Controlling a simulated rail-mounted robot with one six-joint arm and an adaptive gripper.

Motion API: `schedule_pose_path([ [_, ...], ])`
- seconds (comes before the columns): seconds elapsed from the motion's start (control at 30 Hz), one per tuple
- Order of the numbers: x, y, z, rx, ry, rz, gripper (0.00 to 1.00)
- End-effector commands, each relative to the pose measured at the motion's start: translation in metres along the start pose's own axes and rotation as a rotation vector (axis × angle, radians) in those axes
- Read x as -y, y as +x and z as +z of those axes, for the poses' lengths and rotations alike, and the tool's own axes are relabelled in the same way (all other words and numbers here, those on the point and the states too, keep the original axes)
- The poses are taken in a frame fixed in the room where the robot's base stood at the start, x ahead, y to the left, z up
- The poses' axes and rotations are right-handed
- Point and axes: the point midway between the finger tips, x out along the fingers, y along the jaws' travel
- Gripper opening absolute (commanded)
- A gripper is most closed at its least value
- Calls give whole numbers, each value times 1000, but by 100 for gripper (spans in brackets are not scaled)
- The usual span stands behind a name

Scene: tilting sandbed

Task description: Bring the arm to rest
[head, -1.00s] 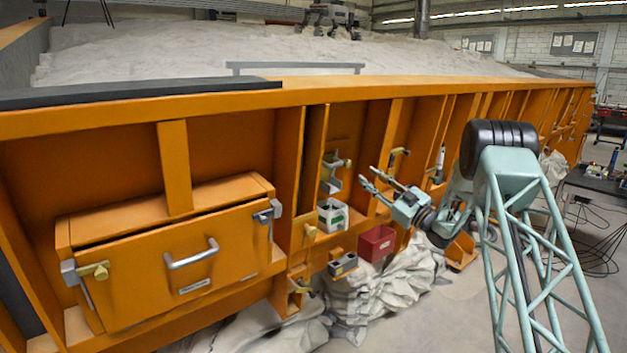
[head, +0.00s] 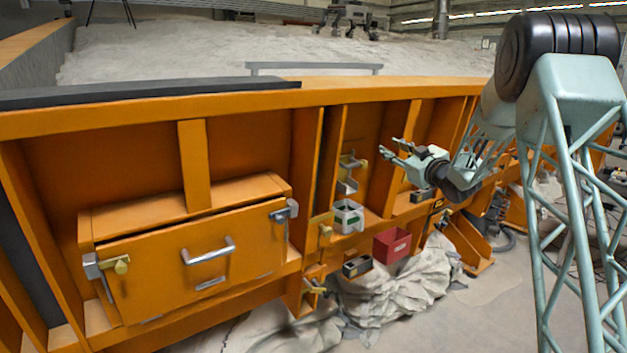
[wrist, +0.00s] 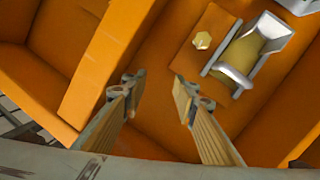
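My gripper (head: 391,149) is raised in front of the orange frame (head: 240,106) in the head view, right of the metal bracket on the panel. Its fingers are apart with nothing between them. In the wrist view the two fingers (wrist: 158,92) are also spread and empty, with orange panels behind them. My arm reaches left from the column at the right of the head view. The gripper appears clear of the panels, but its exact distance from them is hard to tell.
A white-green box (head: 348,217) sits on a ledge left of a red bin (head: 391,246). A small grey holder (head: 357,266) is below. A closed orange hatch (head: 190,262) with a handle is at left. Crumpled cloth (head: 400,290) lies below; a metal bracket (wrist: 240,58) is near the fingers.

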Motion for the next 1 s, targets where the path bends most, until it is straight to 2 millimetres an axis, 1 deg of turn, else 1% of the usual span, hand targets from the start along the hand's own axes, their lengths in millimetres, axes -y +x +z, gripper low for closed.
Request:
schedule_pose_path([
  [0.03, -2, -3, -8, 15, -1, 7, 27],
  [0.1, -4, -7, -16, 39, 0, 20, 27],
  [0.37, -10, -28, -40, 131, 8, 61, 27],
  [0.57, -12, -48, -59, 200, 18, 91, 27],
  [0.87, -11, -86, -83, 305, 41, 132, 27],
  [1.0, -8, -106, -93, 354, 55, 149, 27],
])
